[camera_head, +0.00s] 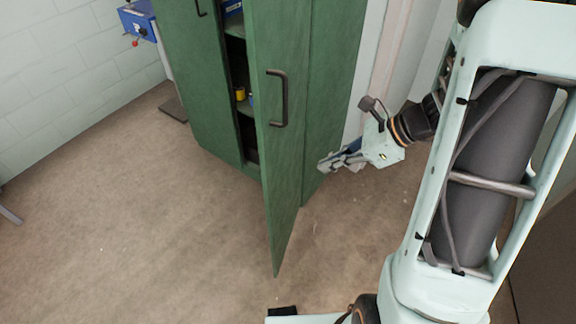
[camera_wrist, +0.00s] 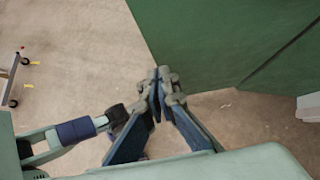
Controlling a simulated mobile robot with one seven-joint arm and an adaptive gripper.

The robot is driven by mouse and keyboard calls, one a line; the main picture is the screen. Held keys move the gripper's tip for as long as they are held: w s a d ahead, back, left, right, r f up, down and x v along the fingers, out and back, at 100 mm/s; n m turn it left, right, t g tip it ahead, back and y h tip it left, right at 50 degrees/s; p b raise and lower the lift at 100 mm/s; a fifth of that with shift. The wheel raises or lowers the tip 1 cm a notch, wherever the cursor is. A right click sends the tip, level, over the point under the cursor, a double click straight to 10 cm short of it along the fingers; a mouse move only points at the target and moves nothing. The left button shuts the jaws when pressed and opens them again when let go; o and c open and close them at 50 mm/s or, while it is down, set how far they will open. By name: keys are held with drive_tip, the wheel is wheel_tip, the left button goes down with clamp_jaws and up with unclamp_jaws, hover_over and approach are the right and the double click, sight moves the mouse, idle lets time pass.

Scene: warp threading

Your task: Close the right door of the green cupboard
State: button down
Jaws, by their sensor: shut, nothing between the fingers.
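The green cupboard (camera_head: 195,90) stands against the wall in the head view. Its right door (camera_head: 284,165) is swung out toward the camera and stands open, with a dark bar handle (camera_head: 278,98) on its face. The left door's panel is flush with the front. My gripper (camera_head: 325,166) is to the right of the open door, near the cupboard's right side and low down. In the wrist view my gripper (camera_wrist: 158,75) has its fingertips together and empty, beside a green panel (camera_wrist: 210,40). I cannot tell whether they touch.
Shelves inside the cupboard hold a yellow item (camera_head: 240,93) and others. A blue device (camera_head: 139,20) on a stand is at the upper left. The brown floor (camera_head: 110,220) left of the door is clear. A wheeled stand (camera_wrist: 14,75) shows in the wrist view.

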drive_tip(key=b, duration=0.1)
approach(272, 175)
wheel_tip(272, 175, down, 5)
drive_tip(key=a, duration=0.2)
drive_tip(key=shift+w+a+r+m, duration=0.1)
drive_tip(key=shift+w+a+m, duration=0.2)
drive_tip(key=shift+w+a, duration=0.45)
drive_tip(key=shift+a, duration=0.15)
